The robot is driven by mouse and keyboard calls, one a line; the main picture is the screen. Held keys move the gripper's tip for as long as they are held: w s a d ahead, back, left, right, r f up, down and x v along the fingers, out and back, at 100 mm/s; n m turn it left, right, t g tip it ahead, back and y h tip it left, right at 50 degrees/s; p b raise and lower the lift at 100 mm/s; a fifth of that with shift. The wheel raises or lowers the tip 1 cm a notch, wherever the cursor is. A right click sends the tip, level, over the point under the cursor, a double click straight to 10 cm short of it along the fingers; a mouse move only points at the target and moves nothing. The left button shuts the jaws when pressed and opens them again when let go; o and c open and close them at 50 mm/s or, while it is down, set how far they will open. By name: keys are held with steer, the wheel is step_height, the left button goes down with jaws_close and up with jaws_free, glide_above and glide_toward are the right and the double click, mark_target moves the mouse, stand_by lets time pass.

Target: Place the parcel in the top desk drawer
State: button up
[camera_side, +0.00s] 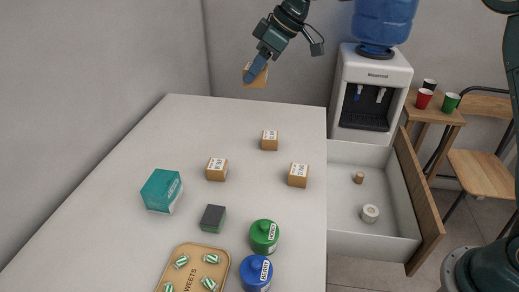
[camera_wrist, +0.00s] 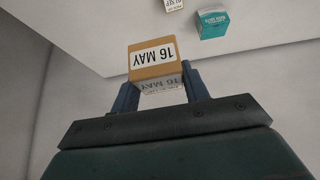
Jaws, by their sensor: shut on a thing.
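My gripper (camera_side: 256,68) is shut on a small brown parcel (camera_side: 262,77) and holds it in the air above the far end of the white counter. In the wrist view the parcel (camera_wrist: 154,61) sits between the two blue fingers of my gripper (camera_wrist: 160,90), with a white label reading "16 MAY". Three similar parcels stand on the counter: one at the back (camera_side: 269,140), one left of it (camera_side: 217,169) and one to the right (camera_side: 298,175). The drawer (camera_side: 398,244) at the counter's right side is pulled open. It holds a small brown cylinder (camera_side: 359,177) and a white roll (camera_side: 370,213).
On the white counter (camera_side: 200,120) stand a teal box (camera_side: 161,190), a dark sponge-like block (camera_side: 213,218), a green jar (camera_side: 264,236), a blue jar (camera_side: 256,272) and a sweets tray (camera_side: 176,262). A water dispenser (camera_side: 372,75) stands behind the drawer. The counter's far end is clear.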

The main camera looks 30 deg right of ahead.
steer(key=s+d, duration=0.4)
steer(key=d, duration=0.3)
steer(key=s+d, duration=0.4)
steer(key=d, duration=0.3)
glide_above(333, 227)
steer(key=s+d, duration=0.2)
step_height(333, 227, down, 30)
steer(key=shift+f, duration=0.2)
steer(key=shift+w+a+f, duration=0.1)
step_height(333, 227, down, 16)
stand_by(0.3)
steer(key=shift+f, duration=0.1)
steer(key=shift+f, duration=1.8)
steer(key=shift+f, duration=0.15)
